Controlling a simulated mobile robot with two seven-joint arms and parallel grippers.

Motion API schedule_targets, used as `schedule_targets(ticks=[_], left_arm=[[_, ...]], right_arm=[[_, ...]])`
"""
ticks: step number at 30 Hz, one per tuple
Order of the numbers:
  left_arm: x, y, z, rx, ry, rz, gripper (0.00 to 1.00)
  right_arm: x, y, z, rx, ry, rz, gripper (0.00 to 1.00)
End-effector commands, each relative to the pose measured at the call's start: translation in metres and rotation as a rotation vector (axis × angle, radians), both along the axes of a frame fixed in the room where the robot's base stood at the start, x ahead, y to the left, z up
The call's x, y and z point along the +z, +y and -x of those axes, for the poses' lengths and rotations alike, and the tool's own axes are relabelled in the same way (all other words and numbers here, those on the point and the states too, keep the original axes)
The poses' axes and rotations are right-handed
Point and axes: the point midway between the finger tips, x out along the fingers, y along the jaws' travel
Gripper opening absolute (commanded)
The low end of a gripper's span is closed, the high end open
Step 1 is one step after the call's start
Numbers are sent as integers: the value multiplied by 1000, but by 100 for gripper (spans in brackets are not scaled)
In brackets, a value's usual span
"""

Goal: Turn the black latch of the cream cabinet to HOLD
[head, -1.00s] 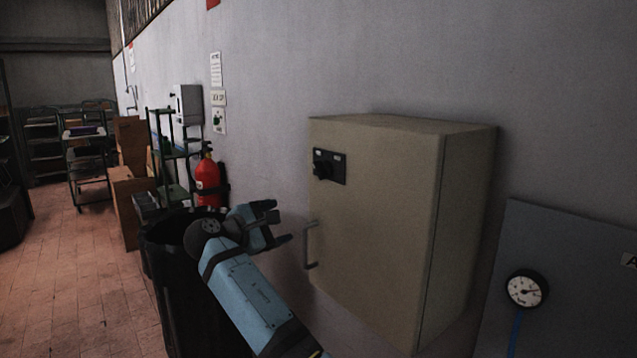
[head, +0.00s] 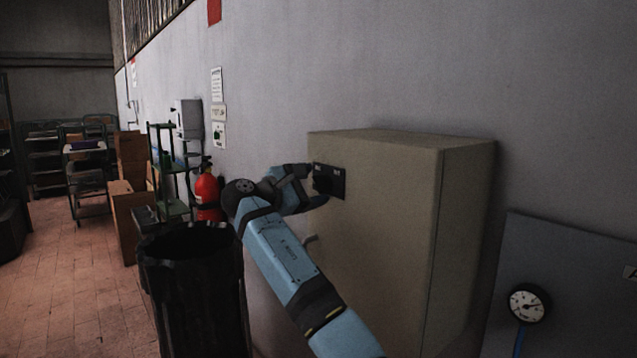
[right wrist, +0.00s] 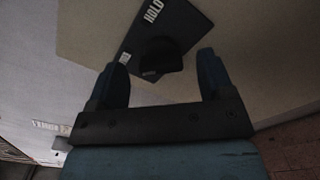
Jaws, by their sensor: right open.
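The cream cabinet (head: 385,230) hangs on the wall at the middle right of the head view. Its black latch plate (head: 335,182) is at the upper left of the front. My right gripper (head: 312,187) is in front of that plate, coming from the left. In the right wrist view the right gripper (right wrist: 160,75) is open, with the black latch knob (right wrist: 160,56) between and just beyond its fingertips. I cannot tell whether they touch it. The word HOLD (right wrist: 153,11) is on the plate above the knob. A second label by the knob is unreadable. My left gripper is out of view.
A cabinet handle (head: 311,240) is mostly hidden behind my right arm. A black bin (head: 195,290) stands left of the arm. A red fire extinguisher (head: 206,190) is on the wall behind. A gauge (head: 529,303) on a grey panel is at the right.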

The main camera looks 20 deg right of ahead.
Motion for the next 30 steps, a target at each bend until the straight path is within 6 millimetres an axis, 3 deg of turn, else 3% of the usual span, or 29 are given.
schedule_targets(ticks=[6, 15, 17, 22, 30], left_arm=[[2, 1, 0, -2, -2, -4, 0], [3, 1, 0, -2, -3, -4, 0], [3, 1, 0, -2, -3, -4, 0], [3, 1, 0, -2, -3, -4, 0], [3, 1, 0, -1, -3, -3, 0]], right_arm=[[0, -19, -7, 0, 1, 0, 74], [0, -21, -8, 1, 0, 0, 74], [0, -21, -8, 1, 0, 0, 65], [0, -21, -8, 1, 0, 0, 26], [-1, -21, -8, 1, -12, -5, 25]])
